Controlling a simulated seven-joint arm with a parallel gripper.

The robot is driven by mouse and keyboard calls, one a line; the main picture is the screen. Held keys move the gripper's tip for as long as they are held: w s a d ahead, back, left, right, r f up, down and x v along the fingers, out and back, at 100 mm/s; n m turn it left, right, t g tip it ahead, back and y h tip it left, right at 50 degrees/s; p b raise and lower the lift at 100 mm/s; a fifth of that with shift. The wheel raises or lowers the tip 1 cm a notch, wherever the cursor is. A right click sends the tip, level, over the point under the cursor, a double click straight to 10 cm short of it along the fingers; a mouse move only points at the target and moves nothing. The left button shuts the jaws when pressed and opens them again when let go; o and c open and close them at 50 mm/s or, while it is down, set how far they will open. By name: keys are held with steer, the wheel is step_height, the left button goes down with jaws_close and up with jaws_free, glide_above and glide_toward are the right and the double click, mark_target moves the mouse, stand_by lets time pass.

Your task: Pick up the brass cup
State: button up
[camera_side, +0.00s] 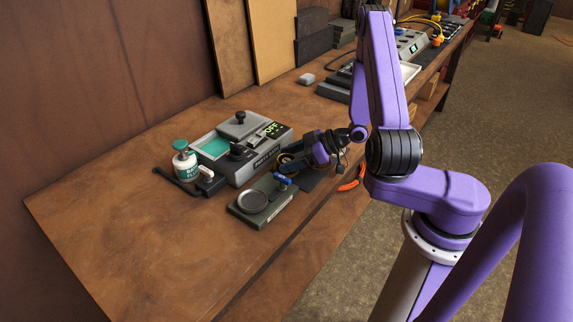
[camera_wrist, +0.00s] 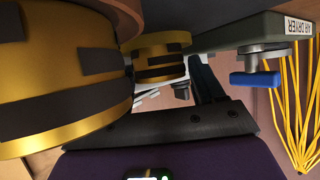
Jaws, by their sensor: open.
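A brass-coloured round body with dark patches (camera_wrist: 60,85) fills the left of the wrist view, very close to the camera. A smaller brass round part with dark marks (camera_wrist: 160,62) shows beside it; I cannot tell whether both belong to one cup. In the side view a small brass-coloured edge (camera_side: 286,158) shows at my gripper (camera_side: 292,161), beside the grey machine. My gripper is open, low over the bench. Its fingertips and any contact with the brass parts are hidden or too small to tell.
A grey machine with a teal basin (camera_side: 214,147) and a green-lidded jar (camera_side: 184,162) stand left of my gripper. In front is the air dryer (camera_side: 275,211) with a round dish and blue handle (camera_wrist: 254,80). Orange-handled pliers (camera_side: 352,181) lie right. The front-left bench is clear.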

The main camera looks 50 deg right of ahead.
steer(key=shift+w+a+f, duration=0.25)
steer(key=shift+w+a, duration=0.05)
steer(key=shift+w, duration=0.1)
steer(key=c, duration=0.8)
steer(key=shift+r, duration=0.15)
